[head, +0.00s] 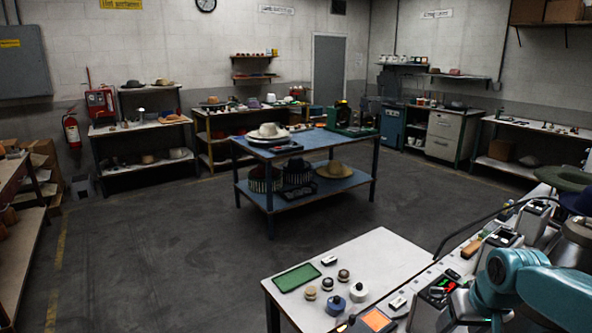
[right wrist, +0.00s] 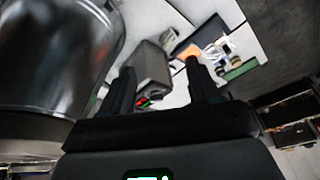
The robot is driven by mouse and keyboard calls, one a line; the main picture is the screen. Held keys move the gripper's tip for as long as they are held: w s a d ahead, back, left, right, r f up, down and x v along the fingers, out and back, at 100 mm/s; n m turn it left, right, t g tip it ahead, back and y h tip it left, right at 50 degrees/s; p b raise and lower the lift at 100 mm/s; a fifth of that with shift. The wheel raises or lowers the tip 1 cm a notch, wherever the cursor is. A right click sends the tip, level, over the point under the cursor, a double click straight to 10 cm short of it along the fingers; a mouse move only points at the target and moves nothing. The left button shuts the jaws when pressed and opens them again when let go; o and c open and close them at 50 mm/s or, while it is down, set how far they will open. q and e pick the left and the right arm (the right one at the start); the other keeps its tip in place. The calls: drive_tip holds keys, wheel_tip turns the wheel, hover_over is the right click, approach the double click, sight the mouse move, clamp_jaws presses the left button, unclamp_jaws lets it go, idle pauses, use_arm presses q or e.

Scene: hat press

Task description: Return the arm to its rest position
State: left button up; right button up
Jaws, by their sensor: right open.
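My right gripper (right wrist: 160,84) is open in the right wrist view. Its two dark fingers stand apart with nothing held between them. A grey box-shaped device (right wrist: 150,68) lies beyond the fingers, with a small red and green display near the left finger. In the head view my teal right arm (head: 520,285) comes in at the lower right, over the end of the white bench. Its gripper cannot be made out clearly there. My left gripper is in neither view.
The white bench (head: 378,254) carries a green tray (head: 297,277), several small knobs and an orange-screened device (head: 378,320). Presses and hats crowd its right side. A blue table (head: 330,190) with hats stands mid-room.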

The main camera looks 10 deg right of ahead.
drive_tip(key=s+a+f+n+g+y, duration=0.1)
drive_tip(key=a+f, duration=0.6)
drive_tip(key=f, duration=0.4)
drive_tip(key=s+a+f+g+y, duration=0.1)
drive_tip(key=s+a+f+y, duration=0.1)
drive_tip(key=a+f, duration=0.7)
drive_tip(key=s+a+f, duration=0.5)
drive_tip(key=s+f, duration=0.2)
drive_tip(key=s, duration=0.2)
drive_tip(key=s+a+f+g+y, duration=0.1)
drive_tip(key=s+a+f, duration=0.4)
drive_tip(key=s+f, duration=0.2)
drive_tip(key=shift+s+g, duration=0.3)
drive_tip(key=shift+s, duration=0.85)
